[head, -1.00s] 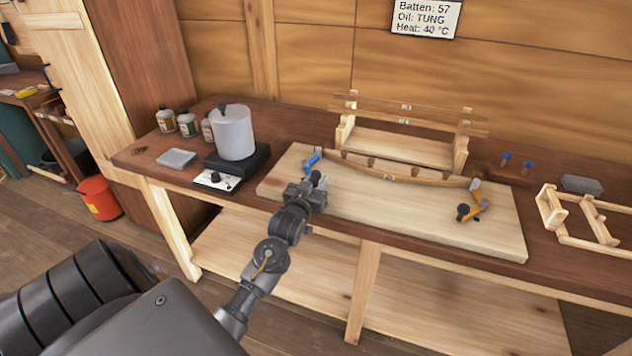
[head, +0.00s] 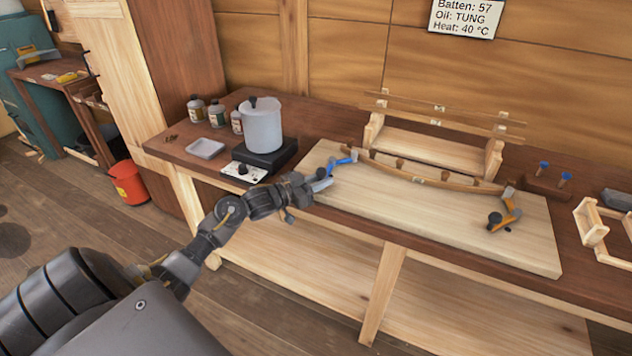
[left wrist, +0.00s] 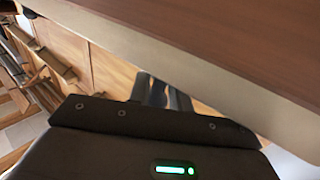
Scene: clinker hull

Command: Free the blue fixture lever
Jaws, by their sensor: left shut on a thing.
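The blue fixture lever (head: 341,162) is at the left end of a curved wooden batten (head: 420,179) on the pale board (head: 400,213). It slants down and left from the batten's end. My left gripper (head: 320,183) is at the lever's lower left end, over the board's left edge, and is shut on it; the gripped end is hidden. In the left wrist view my gripper's grey fingers (left wrist: 158,92) show beyond the dark wrist housing, near a wooden edge. An orange lever (head: 506,216) with a black knob is at the batten's right end. My right gripper is not in view.
A white pot (head: 262,125) on a black hot plate (head: 259,155) stands left of the board, with bottles (head: 216,114) and a grey tray (head: 205,148) beyond. A wooden rack (head: 430,155) stands behind the batten. The board's front middle is clear.

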